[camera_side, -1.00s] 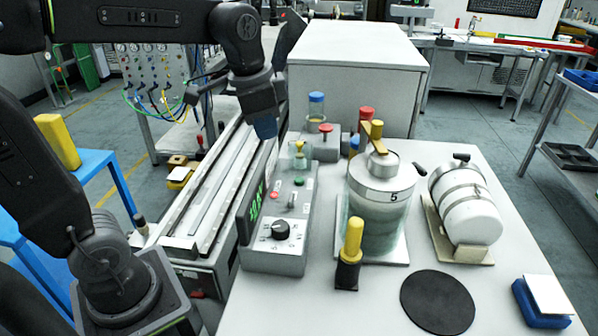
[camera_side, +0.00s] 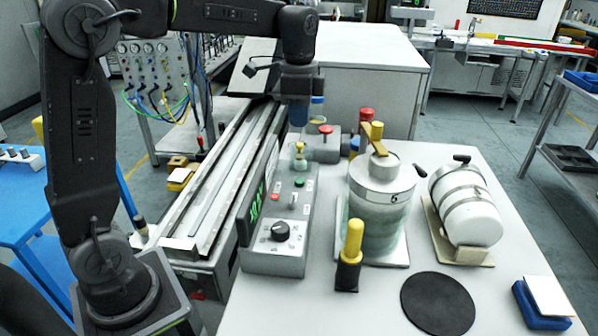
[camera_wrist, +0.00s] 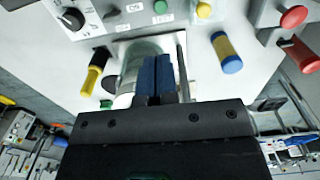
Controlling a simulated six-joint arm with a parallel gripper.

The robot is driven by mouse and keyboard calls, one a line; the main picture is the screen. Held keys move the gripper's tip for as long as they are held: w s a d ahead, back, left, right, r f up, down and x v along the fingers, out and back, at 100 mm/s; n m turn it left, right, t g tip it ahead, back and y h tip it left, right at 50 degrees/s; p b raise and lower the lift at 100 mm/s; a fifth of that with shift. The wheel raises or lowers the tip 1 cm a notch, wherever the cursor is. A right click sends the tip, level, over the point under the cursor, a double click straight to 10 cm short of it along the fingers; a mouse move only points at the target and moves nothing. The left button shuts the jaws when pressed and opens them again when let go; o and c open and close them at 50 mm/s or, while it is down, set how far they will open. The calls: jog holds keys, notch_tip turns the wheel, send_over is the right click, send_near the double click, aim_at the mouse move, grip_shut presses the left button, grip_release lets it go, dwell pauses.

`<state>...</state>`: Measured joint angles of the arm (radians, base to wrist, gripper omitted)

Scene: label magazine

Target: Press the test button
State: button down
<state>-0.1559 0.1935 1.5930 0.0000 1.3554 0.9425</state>
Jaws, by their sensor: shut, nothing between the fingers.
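A grey control box (camera_side: 275,255) stands on the white table beside the rail. It has a black dial (camera_side: 280,231), a red button (camera_side: 276,196), a small toggle (camera_side: 292,201) and a green button (camera_side: 299,183). A yellow knob (camera_side: 299,149) stands at its far end. I cannot read which control is the test button. My gripper (camera_side: 297,115), with blue fingertips, is shut and empty above the far end of the box, apart from it. In the wrist view my gripper (camera_wrist: 153,75) covers part of a pale cylinder, and the green button (camera_wrist: 160,7) shows at the top.
A large canister (camera_side: 378,205) and a strapped white cylinder (camera_side: 468,207) stand to the right. A yellow-handled post (camera_side: 350,250) stands in front of the canister. A red-topped part (camera_side: 325,140) is close to my gripper. A black disc (camera_side: 437,303) lies near the table's front.

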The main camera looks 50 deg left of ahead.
aim_at(298, 181)
notch_tip(298, 181, down, 14)
dwell(0.5)
jog(key=shift+s+f, duration=0.1)
jog(key=shift+f, duration=1)
notch_tip(298, 181, up, 15)
jog(key=shift+w, duration=0.25)
dwell(0.3)
